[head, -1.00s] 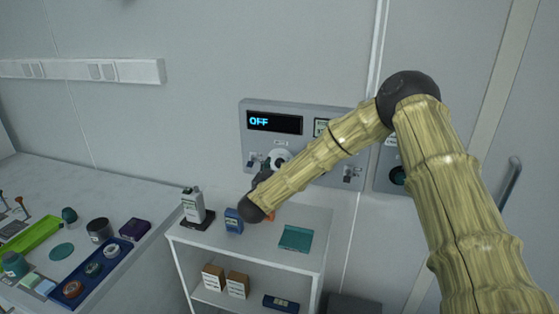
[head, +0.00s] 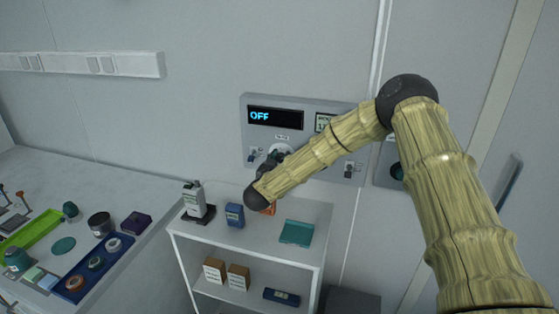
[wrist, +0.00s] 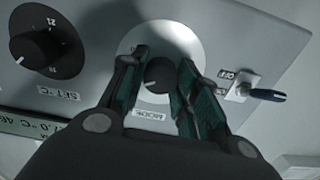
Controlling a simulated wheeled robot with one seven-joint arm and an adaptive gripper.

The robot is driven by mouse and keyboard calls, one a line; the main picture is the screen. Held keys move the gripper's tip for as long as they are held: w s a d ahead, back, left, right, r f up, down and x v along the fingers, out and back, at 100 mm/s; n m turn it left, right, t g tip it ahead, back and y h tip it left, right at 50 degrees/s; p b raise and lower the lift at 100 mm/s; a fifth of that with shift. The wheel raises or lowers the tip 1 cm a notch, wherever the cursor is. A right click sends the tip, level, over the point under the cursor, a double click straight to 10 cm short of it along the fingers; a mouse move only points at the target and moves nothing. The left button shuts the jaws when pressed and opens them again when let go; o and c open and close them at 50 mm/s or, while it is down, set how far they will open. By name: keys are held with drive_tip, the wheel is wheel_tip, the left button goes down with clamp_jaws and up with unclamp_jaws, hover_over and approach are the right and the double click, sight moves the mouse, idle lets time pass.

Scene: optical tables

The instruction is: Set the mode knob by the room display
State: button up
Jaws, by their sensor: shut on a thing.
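The wall panel (head: 315,112) carries a dark room display (head: 285,119) reading "OFF" in blue. In the wrist view the black mode knob (wrist: 159,75) sits on a pale round plate (wrist: 178,34) above a "MODE" label (wrist: 150,114). My gripper (wrist: 161,62) is shut on the knob, one dark green finger on each side. A light pointer line shows on the knob's lower left. In the head view my gripper (head: 272,160) is in front of the panel, and my arm partly hides it and the knob.
In the wrist view a "SET °C" dial (wrist: 47,47) is to the left and a toggle switch (wrist: 258,93) to the right. Below the panel, a white shelf (head: 262,250) holds a blue box (head: 235,214) and a teal tray (head: 297,233). A cluttered bench is at left.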

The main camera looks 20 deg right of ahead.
drive_tip(key=shift+f+m+b, duration=0.15)
drive_tip(key=shift+m+b, duration=0.15)
drive_tip(key=shift+b, duration=0.4)
drive_tip(key=shift+d+m+b, duration=0.1)
drive_tip(key=shift+m+b, duration=5.6)
drive_tip(key=shift+b, duration=2.5)
drive_tip(key=o, duration=1)
drive_tip(key=shift+s+d, duration=0.1)
drive_tip(key=shift+s, duration=0.05)
drive_tip(key=v, duration=1.2)
